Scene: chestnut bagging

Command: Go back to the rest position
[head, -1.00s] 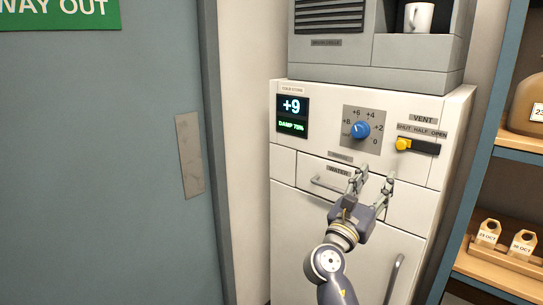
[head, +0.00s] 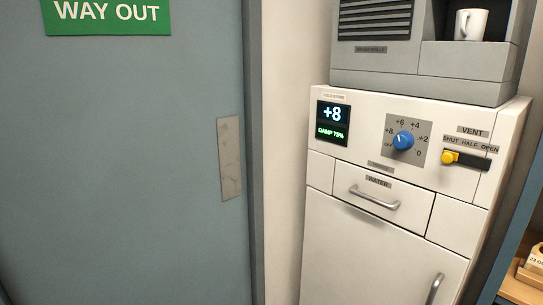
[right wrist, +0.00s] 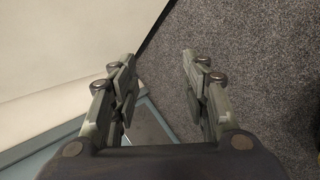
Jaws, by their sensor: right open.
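My right gripper (right wrist: 158,85) is open and empty in the right wrist view, pointing down toward the grey carpet, with a pale panel to the left. Neither gripper shows in the head view. The white cold store cabinet (head: 330,240) stands at the right of the head view. Its display (head: 332,122) reads +8 and DAMP 75%. The blue dial (head: 403,140) is on its upper front. The yellow vent slider (head: 449,157) sits at the SHUT end. The WATER drawer (head: 385,187) appears closed.
A grey-blue door (head: 110,170) with a green WAY OUT sign (head: 107,15) fills the left. A grey machine (head: 400,62) with a white mug (head: 471,24) stands on the cabinet. A shelf (head: 520,290) is at the lower right. Carpet (right wrist: 255,60) shows below the right gripper.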

